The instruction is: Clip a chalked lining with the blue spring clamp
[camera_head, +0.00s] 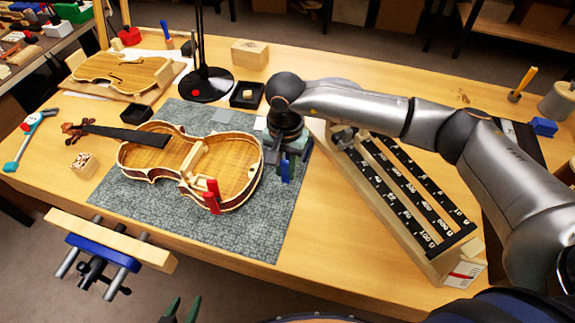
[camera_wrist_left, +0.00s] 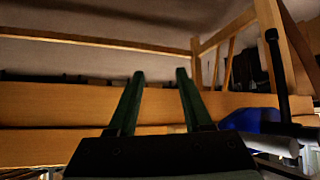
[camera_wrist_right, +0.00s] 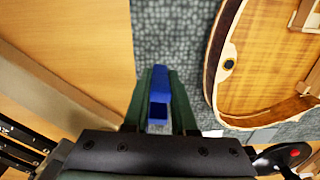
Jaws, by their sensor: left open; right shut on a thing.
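The open violin body (camera_head: 190,160) lies on a grey-green mat (camera_head: 240,238), its inside and linings facing up. A red clamp (camera_head: 212,195) sits on its near rim. My right gripper (camera_head: 288,170) is shut on the blue spring clamp (camera_head: 283,170), just right of the violin's lower end and apart from its rim. The blue clamp (camera_wrist_right: 159,95) shows between the fingers in the right wrist view, with the violin edge (camera_wrist_right: 222,75) to its right. My left gripper (camera_head: 182,310) is open and empty, low in front of the bench; it also shows in the left wrist view (camera_wrist_left: 160,75). I cannot make out chalk marks.
A slotted rack with numbered black strips (camera_head: 400,190) stands right of the mat. A black lamp base (camera_head: 206,85), a small black tray (camera_head: 246,95) and a wooden block (camera_head: 250,53) are behind. A blue-jawed vise (camera_head: 103,252) juts from the front edge.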

